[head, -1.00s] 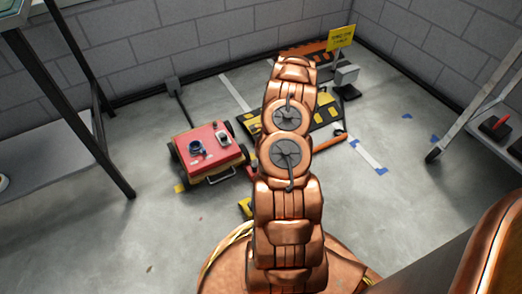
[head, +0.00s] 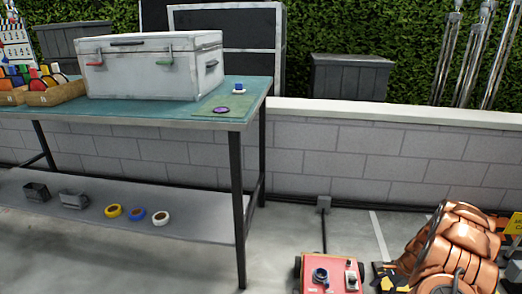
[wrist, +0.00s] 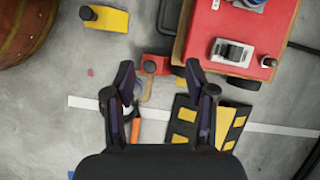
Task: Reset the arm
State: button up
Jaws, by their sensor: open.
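My arm (head: 455,255), copper-coloured, shows at the lower right of the head view, bent in several links. My gripper (wrist: 159,78) is in the wrist view, its two dark fingers apart with nothing held between them. It points down above the concrete floor. Beyond the fingertips lie a red block (wrist: 155,65) and a thin bent tan piece. An orange handle (wrist: 135,131) shows between the fingers, partly hidden. The gripper itself is not visible in the head view.
A red cart (wrist: 240,35) stands close to the fingers, with small items on top.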

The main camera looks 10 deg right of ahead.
jog(key=s+a+r+n+g+p, duration=0.1)
jog(key=a+r+n+p, duration=0.2)
jog(key=a+r+p, duration=0.75)
jog(key=s+a+r+n+g+h, duration=0.15)
jog(key=a+r+n, duration=0.3)
jog(key=r, duration=1.25)
jog(key=s+a+r+n+y+p, duration=0.1)
jog(key=s+a+r+n+p, duration=0.1)
jog(key=a+r+p, duration=0.8)
jog(key=s+a+r+n+h+p, duration=0.1)
jog(key=s+a+r+n+p, duration=0.1)
jog(key=s+r, duration=0.6)
jog(key=s+a+r+n+h+p, duration=0.1)
jog(key=s+a+r+n+p, duration=0.2)
jog(key=s+r+p, duration=0.4)
jog(key=s+a+r+n+h+p, duration=0.2)
jog(key=s+r, duration=0.7)
jog(key=r, duration=0.6)
jog(key=a+n+p, duration=0.1)
jog(key=n+p, duration=0.1)
jog(key=p, duration=0.1)
jog(key=shift+s+r+n, duration=0.3)
jog(key=shift+s+n, duration=0.05)
jog(key=shift+s, duration=0.05)
jog(key=shift+g, duration=0.25)
jog(key=shift+c, duration=0.2)
jog(key=shift+c, duration=0.8)
jog(key=shift+d, duration=0.15)
jog(key=shift+c, duration=0.3)
